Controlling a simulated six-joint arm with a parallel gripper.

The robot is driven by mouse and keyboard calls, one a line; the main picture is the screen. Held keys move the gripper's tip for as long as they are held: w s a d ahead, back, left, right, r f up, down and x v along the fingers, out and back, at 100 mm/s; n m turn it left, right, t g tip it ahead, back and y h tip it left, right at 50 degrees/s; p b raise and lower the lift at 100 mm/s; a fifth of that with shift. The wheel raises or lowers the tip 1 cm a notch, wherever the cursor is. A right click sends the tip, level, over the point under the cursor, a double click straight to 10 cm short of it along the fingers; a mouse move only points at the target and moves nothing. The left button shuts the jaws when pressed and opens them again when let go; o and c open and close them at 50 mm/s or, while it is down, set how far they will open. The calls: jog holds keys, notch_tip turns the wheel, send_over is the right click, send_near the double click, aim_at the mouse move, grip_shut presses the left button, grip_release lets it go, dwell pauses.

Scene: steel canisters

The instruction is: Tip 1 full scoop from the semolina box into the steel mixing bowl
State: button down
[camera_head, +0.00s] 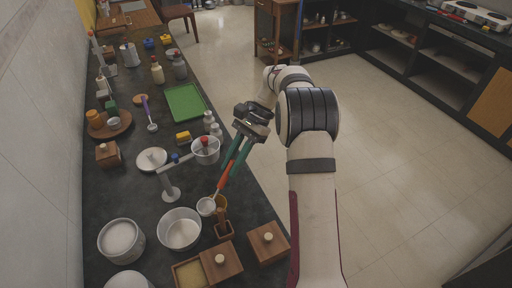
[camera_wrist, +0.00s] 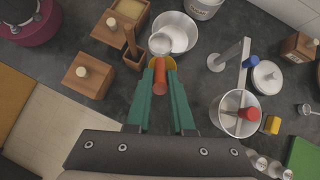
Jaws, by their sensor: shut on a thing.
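My gripper (camera_head: 232,160) is shut on the orange handle of a scoop (camera_wrist: 160,75); its green fingers also show in the wrist view (camera_wrist: 161,100). The scoop's pale round cup (camera_head: 206,206) is beside the upper right rim of the steel mixing bowl (camera_head: 180,247). In the wrist view the cup (camera_wrist: 160,43) overlaps the bowl's (camera_wrist: 190,36) near edge. I cannot tell what the cup holds. The bowl's inside looks pale. An open wooden box with pale yellow grain (camera_head: 188,274), apparently the semolina box, is below the bowl; it also shows in the wrist view (camera_wrist: 128,10).
A lidded wooden box (camera_head: 268,243) stands right of the open one. A small wooden holder with an upright stick (camera_head: 222,230) and a yellow-orange round thing (camera_head: 222,201) are close to the scoop.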

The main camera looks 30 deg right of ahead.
jog(key=s+a+r+n+g+h, duration=0.35)
jog(key=s+a+n, duration=0.45)
jog(key=a, duration=0.6)
jog(key=s+a+f+t+h, duration=0.1)
jog(key=s+f+t+h, duration=0.1)
jog(key=f, duration=0.6)
jog(key=shift+s+a+f+t+h, duration=0.15)
jog(key=shift+s+t+h, duration=0.2)
jog(key=shift+s+t, duration=0.25)
notch_tip(320, 180, up, 8)
jog(key=w+d+g+y, duration=0.1)
jog(key=w+g, duration=0.1)
jog(key=g, duration=0.1)
jog(key=shift+w+d+y, duration=0.35)
jog(key=shift+w+y, duration=0.05)
